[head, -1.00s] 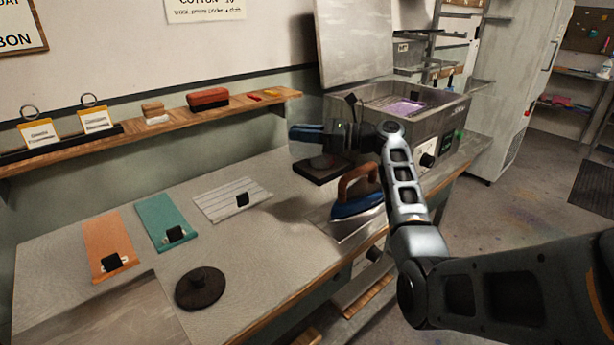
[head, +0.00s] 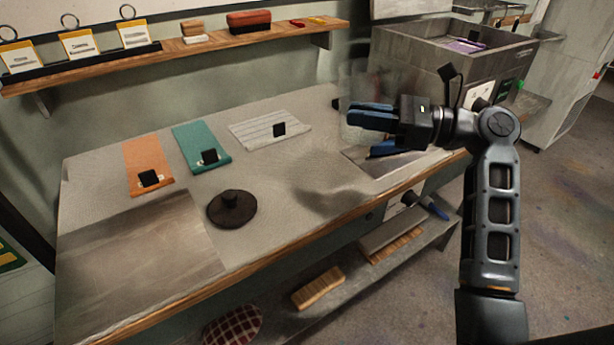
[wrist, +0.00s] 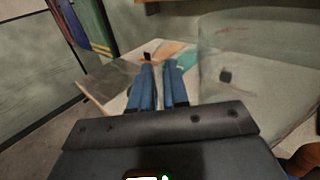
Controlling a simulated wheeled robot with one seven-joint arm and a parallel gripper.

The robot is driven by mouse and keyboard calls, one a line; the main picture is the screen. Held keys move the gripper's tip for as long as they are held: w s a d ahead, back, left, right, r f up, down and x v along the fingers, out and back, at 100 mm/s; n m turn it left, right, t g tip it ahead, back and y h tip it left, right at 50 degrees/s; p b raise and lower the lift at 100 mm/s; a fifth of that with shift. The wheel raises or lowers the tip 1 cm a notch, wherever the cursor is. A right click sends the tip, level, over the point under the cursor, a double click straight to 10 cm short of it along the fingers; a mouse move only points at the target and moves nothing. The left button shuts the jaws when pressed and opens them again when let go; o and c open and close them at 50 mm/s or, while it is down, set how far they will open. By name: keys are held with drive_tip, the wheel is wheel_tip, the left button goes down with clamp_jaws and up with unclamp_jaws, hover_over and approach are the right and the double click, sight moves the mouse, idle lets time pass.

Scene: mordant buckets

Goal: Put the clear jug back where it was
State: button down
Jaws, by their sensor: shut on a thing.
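The clear jug (head: 360,82) is see-through and shows only as a faint outline around and beyond my fingers in the head view. My gripper (head: 352,113) has blue fingers and is shut on the jug, holding it above the back right part of the worktable (head: 300,175). In the wrist view the two blue fingers (wrist: 158,68) point away over the table. A faint clear surface shows to their right there. I cannot make out which part of the jug the fingers grip.
A blue iron (head: 385,149) is mostly hidden behind my gripper. A grey metal basin (head: 435,55) stands at the back right. A dark round weight (head: 232,208) and orange (head: 148,165), teal (head: 200,148) and white (head: 270,129) cloths lie on the table. A wooden shelf (head: 200,52) runs behind.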

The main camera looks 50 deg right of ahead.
drive_tip(key=w+a+f, duration=0.7)
drive_tip(key=a+f, duration=0.1)
drive_tip(key=f, duration=0.2)
drive_tip(key=shift+w+a+f, duration=0.2)
drive_tip(key=shift+a+f, duration=0.15)
drive_tip(key=shift+f, duration=0.15)
drive_tip(key=c, duration=1.1)
unclamp_jaws()
